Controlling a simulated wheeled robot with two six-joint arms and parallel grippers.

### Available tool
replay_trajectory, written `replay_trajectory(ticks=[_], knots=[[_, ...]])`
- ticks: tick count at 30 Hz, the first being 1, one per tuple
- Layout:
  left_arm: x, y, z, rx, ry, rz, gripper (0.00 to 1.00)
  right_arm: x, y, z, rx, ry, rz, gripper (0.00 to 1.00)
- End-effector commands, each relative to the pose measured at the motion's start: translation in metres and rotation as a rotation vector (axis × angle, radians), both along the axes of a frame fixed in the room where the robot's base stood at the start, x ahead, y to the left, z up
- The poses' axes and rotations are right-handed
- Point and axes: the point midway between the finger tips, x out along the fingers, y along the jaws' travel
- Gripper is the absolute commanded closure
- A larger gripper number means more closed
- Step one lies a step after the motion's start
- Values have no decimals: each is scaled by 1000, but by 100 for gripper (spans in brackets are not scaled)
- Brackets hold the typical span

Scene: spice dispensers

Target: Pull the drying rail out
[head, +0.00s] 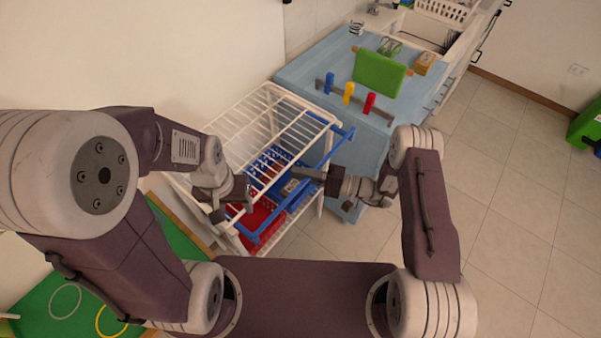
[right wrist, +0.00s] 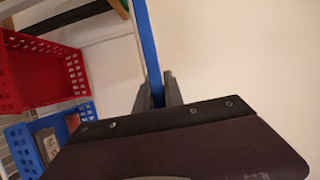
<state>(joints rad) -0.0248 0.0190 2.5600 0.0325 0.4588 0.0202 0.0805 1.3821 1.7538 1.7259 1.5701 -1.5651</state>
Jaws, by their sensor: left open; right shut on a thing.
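The drying rail appears to be the blue bar (head: 340,143) along the front of a white wire rack (head: 266,100). In the right wrist view the blue bar (right wrist: 149,40) runs down between the fingers. My right gripper (head: 300,173) is shut on this bar, with its fingers (right wrist: 157,92) on either side of it. In the head view the gripper hides part of the bar. My left gripper (head: 233,212) is open and empty near the rack's near left end.
Inside the rack are blue crates (head: 268,165) and a red crate (head: 262,214); a red crate (right wrist: 45,72) also shows in the right wrist view. A blue-topped counter (head: 310,72) with a green board (head: 380,73) stands beyond. Tiled floor (head: 500,220) is clear at right.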

Motion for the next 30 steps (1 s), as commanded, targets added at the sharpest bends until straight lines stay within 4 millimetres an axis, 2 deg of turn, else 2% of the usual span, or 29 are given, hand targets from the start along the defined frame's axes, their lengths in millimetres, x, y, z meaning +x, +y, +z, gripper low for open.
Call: replay_trajectory(ticks=[25, 28, 30], knots=[[0, 0, 0, 0, 0, 0, 45, 0, 0, -1, -2, 0, 0, 100], [0, 0, 1, 0, 0, 0, 45, -3, -7, -1, -3, 1, -4, 100], [0, 0, 3, 0, 0, 0, 45, -11, -19, -1, -4, 4, -7, 100]])
